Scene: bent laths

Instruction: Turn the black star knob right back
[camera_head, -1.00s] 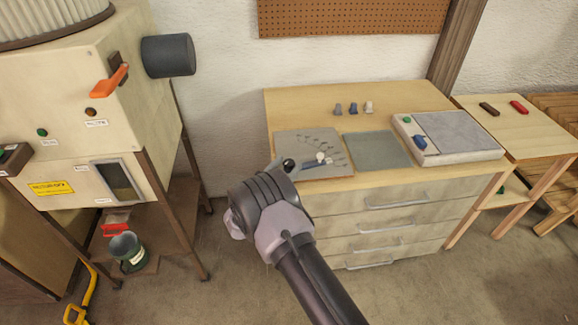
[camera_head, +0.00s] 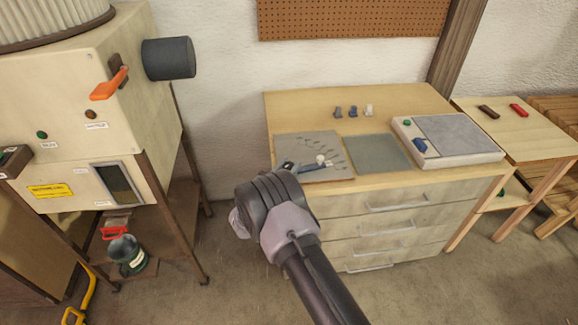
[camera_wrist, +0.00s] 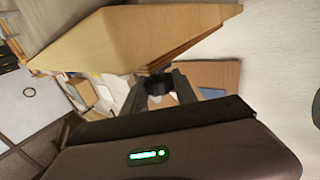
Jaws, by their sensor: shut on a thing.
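In the wrist view a small black knob (camera_wrist: 158,84) sits between the two grey fingers of my gripper (camera_wrist: 160,90), which is shut on it. Its star shape and any marking on it are too small to tell. In the head view my dark wrist is in front of the left front corner of the drawer cabinet (camera_head: 390,222) and hides the fingers and the knob. Just beyond my wrist, a grey plate (camera_head: 335,144) with an arc of small marks lies on the cabinet top. A blue bar and a white piece (camera_head: 320,159) show on it.
A second grey plate (camera_head: 378,152) and a white box (camera_head: 447,138) lie on the cabinet top, with several small clips at the back. A cream machine (camera_head: 60,100) with an orange lever (camera_head: 108,85) stands to the left. Open floor lies between it and the cabinet.

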